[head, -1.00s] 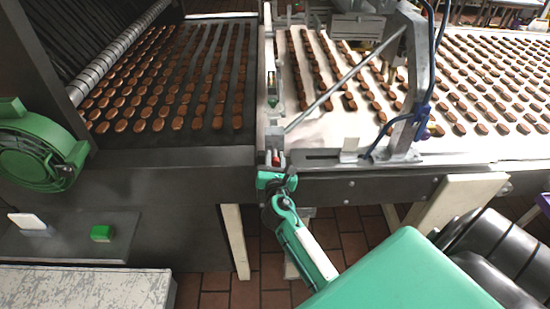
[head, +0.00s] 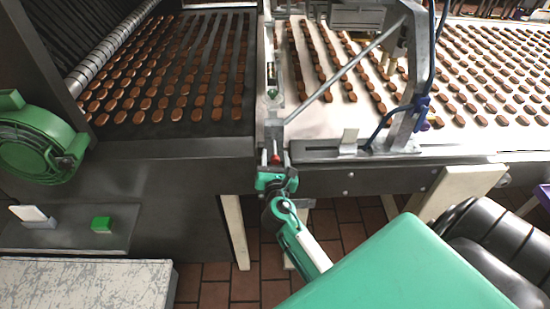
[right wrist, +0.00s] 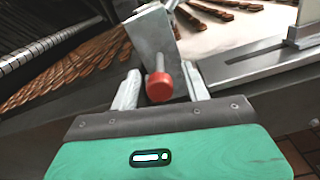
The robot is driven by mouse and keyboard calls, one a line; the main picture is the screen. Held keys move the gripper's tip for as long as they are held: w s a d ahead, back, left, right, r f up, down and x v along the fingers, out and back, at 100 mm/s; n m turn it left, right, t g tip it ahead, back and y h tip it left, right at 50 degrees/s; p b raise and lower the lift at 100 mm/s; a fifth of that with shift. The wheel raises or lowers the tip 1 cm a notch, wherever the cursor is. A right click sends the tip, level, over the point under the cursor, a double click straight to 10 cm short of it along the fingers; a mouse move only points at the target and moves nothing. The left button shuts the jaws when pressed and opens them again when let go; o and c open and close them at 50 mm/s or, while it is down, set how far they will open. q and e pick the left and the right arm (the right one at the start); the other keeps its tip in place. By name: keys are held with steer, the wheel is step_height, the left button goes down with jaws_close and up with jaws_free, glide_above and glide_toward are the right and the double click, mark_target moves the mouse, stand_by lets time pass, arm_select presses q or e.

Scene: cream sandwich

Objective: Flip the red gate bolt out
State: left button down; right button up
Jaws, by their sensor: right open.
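The red gate bolt (head: 275,159) shows as a small red knob at the front edge of the machine, at the foot of the gate rail. In the right wrist view its round red head (right wrist: 159,87) sits on a metal pin in front of a grey metal block. My right gripper (head: 276,163) is open at the knob, its pale fingers (right wrist: 162,88) on either side of the red head. A gap shows on both sides, though contact is hard to judge. My left gripper is not in view.
A dark belt (head: 165,140) with rows of brown biscuits lies left of the gate, and a pale belt (head: 335,115) with more biscuits lies right. A grey bracket (head: 408,125) with blue cable stands right. A green motor (head: 38,145) sits far left. Tiled floor lies below.

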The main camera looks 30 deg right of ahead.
steer(key=b+v, duration=0.3)
steer(key=v, duration=1)
steer(key=shift+s+a+b, duration=0.25)
steer(key=shift+b, duration=0.15)
steer(key=a+f+m+g+y, duration=0.2)
steer(key=a+f+y, duration=0.1)
steer(key=f, duration=0.9)
steer(key=a+f+m+g+y, duration=0.2)
steer(key=a+f, duration=0.1)
steer(key=f, duration=1)
steer(key=s+a+f+m+g+y, duration=0.1)
steer(key=s+f+m+g, duration=0.2)
steer(key=f, duration=0.5)
steer(key=s+a+f+m+y, duration=0.1)
steer(key=s+f+m+y, duration=0.1)
steer(key=s+f, duration=0.5)
steer(key=s+d+f+m+g, duration=0.3)
steer(key=s+f+m, duration=0.5)
steer(key=s+f, duration=0.3)
steer(key=s+d+f+m+g+y, duration=0.1)
steer(key=s+d+f+m+g, duration=0.2)
steer(key=s+f+m, duration=0.4)
steer(key=s+f+g, duration=0.1)
steer(key=s+f, duration=0.3)
steer(key=s, duration=0.5)
steer(key=shift+d+f+m, duration=0.35)
steer(key=shift+m, duration=0.05)
steer(key=shift+w, duration=0.1)
